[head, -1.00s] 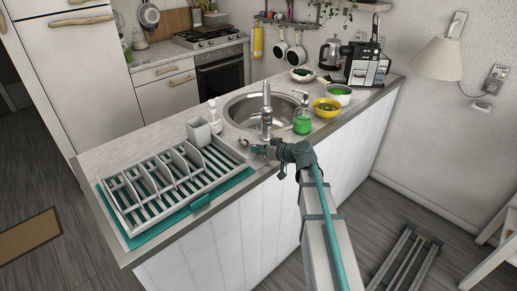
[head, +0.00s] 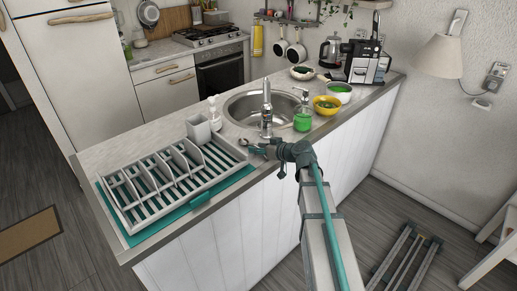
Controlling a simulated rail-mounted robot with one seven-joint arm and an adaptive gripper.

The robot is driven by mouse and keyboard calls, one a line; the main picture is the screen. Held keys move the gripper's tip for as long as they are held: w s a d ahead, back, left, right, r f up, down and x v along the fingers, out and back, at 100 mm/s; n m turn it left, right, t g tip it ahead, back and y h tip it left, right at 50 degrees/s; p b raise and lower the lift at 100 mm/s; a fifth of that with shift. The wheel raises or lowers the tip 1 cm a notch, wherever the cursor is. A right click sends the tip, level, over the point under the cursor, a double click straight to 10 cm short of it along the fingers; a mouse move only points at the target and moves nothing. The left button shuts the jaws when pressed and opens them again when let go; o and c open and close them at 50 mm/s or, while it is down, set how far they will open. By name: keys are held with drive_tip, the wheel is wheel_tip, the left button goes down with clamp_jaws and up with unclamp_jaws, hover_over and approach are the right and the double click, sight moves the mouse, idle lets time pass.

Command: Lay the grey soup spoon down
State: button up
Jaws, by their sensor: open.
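My gripper (head: 256,148) is open, low over the counter's front edge between the dish rack and the sink. A small grey shape (head: 243,142) shows at the fingertips. It may be the grey soup spoon's bowl, but it is too small to be sure. I cannot tell whether it touches the fingers or lies flat on the counter. The rest of the spoon cannot be made out.
A grey dish rack (head: 132,208) on a teal mat (head: 150,235) stands to the left, with a grey cup (head: 198,130) behind it.

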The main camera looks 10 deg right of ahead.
drive_tip(key=shift+r+p, duration=0.1)
drive_tip(key=shift+p, duration=0.55)
drive_tip(key=b+v, duration=0.4)
drive_tip(key=v, duration=0.7)
drive_tip(key=s+a+f+p, duration=0.1)
drive_tip(key=s+a+p, duration=0.1)
drive_tip(key=s+a+f+m+g+p, duration=0.1)
drive_tip(key=s+f+p, duration=0.1)
drive_tip(key=s+a+f+m+g+p, duration=0.1)
drive_tip(key=s+a+f+p, duration=0.1)
drive_tip(key=shift+s+a, duration=0.25)
drive_tip(key=shift+a, duration=0.1)
drive_tip(key=s+a+f+m+g+h+b, duration=0.15)
drive_tip(key=s+f+g, duration=0.4)
drive_tip(key=f, duration=0.85)
drive_tip(key=s+a+f+m+g+h+b, duration=0.1)
drive_tip(key=s+a+f+g+b, duration=0.1)
drive_tip(key=s+f, duration=0.85)
drive_tip(key=s+d+f+g+h+b, duration=0.1)
drive_tip(key=s+f+g, duration=0.3)
drive_tip(key=s+f, duration=0.7)
drive_tip(key=s+d+f+g+h+b, duration=0.2)
drive_tip(key=s+f+g+h, duration=0.2)
drive_tip(key=s+f, duration=0.7)
drive_tip(key=s, duration=0.5)
drive_tip(key=shift+s+d+f+h, duration=0.3)
drive_tip(key=shift+d+f+h, duration=0.05)
drive_tip(key=shift+d, duration=0.05)
